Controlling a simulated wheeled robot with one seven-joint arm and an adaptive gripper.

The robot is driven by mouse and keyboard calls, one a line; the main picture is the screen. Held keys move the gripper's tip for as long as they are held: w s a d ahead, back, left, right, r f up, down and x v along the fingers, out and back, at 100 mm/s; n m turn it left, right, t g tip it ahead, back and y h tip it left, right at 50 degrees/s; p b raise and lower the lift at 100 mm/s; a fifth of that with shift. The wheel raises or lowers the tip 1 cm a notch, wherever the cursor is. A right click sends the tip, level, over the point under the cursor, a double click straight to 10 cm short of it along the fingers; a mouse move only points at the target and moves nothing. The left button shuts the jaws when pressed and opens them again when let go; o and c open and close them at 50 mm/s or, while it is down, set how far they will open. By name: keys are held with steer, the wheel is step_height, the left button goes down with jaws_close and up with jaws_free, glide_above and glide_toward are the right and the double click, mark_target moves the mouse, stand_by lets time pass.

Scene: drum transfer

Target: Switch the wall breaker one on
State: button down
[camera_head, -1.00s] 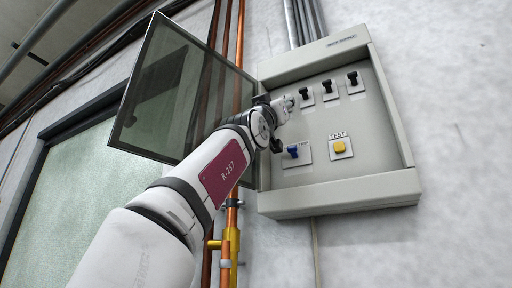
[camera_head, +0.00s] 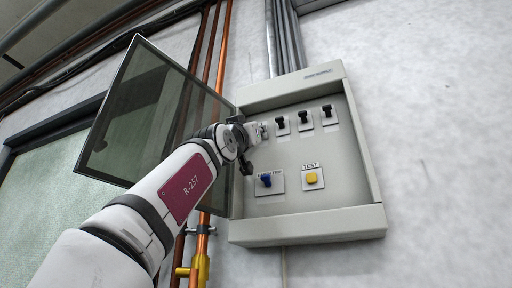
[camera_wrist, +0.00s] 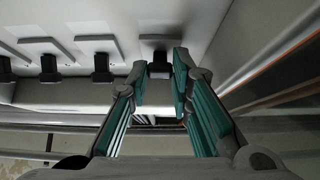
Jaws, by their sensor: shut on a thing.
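The open grey breaker box (camera_head: 306,226) hangs on the wall, with a top row of black-levered breakers. My gripper (camera_head: 263,131) is at the leftmost breaker of that row and covers most of it in the head view. In the wrist view my gripper (camera_wrist: 160,76) has its two green-padded fingers on either side of the black lever (camera_wrist: 159,68) of this end breaker and is shut on it. The fingers partly hide the lever, and I cannot tell whether it is up or down. The other breakers (camera_head: 304,119) stand to its right in the head view.
The box's tinted glass door (camera_head: 150,112) stands open on the left, close to my arm. Copper pipes (camera_head: 214,60) run up the wall behind the door. The wall right of the box is clear.

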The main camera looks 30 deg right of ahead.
steer(key=r+g+y+p, duration=0.1)
steer(key=p, duration=0.2)
steer(key=r+g+y+p, duration=0.1)
steer(key=y+p, duration=0.1)
steer(key=p, duration=0.2)
steer(key=shift+s+a+g, duration=0.15)
steer(key=shift+s+g, duration=0.15)
steer(key=shift+s, duration=0.1)
steer(key=shift+w+g+y+p, duration=0.25)
steer(key=shift+y+p, duration=0.35)
steer(key=shift+p, duration=0.45)
steer(key=c, duration=1.4)
jaws_free()
steer(key=shift+c, duration=0.2)
steer(key=shift+a, duration=0.2)
steer(key=v, duration=1.2)
